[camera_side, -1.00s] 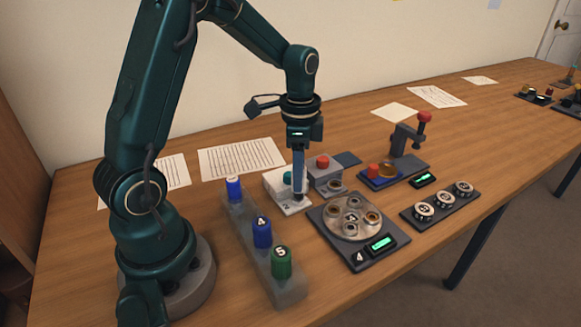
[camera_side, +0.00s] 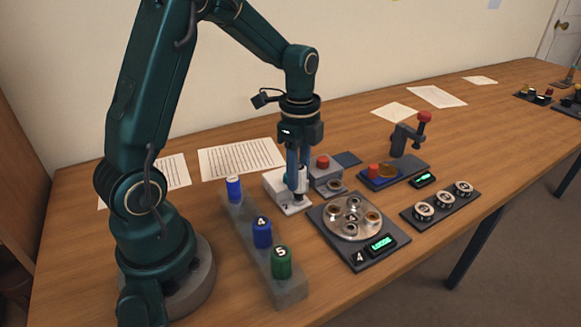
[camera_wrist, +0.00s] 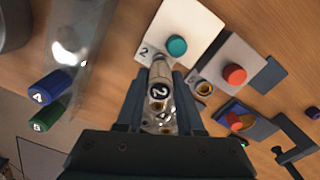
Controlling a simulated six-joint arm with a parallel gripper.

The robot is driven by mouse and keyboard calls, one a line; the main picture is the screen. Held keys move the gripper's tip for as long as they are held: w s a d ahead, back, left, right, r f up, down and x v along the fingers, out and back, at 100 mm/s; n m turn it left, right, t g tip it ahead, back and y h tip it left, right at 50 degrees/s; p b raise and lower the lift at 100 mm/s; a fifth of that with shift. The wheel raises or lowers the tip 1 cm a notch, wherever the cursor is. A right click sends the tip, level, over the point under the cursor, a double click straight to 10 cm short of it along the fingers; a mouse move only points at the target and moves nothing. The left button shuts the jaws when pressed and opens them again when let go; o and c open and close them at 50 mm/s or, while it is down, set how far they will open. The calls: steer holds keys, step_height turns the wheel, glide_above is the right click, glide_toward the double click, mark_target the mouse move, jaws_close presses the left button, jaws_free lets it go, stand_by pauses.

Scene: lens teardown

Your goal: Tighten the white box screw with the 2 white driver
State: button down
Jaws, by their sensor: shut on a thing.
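The white box (camera_side: 274,184), marked 2 and with a teal button, stands on the table behind the round plate. It also shows in the wrist view (camera_wrist: 182,20) with its button (camera_wrist: 177,46). My gripper (camera_side: 297,187) points straight down over its front part.
A rack (camera_side: 265,255) holds a blue driver (camera_side: 233,189), a blue driver 4 (camera_side: 262,232) and a green driver 5 (camera_side: 281,261). A grey box (camera_side: 325,178) with a red button stands close on the right. The round plate unit (camera_side: 352,217) with a green display lies in front.

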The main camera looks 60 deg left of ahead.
steer(key=shift+m, duration=0.7)
steer(key=m, duration=0.3)
steer(key=shift+m, duration=0.3)
steer(key=m, duration=0.3)
steer(key=shift+m, duration=0.3)
steer(key=shift+m, duration=1.2)
steer(key=shift+r, duration=0.4)
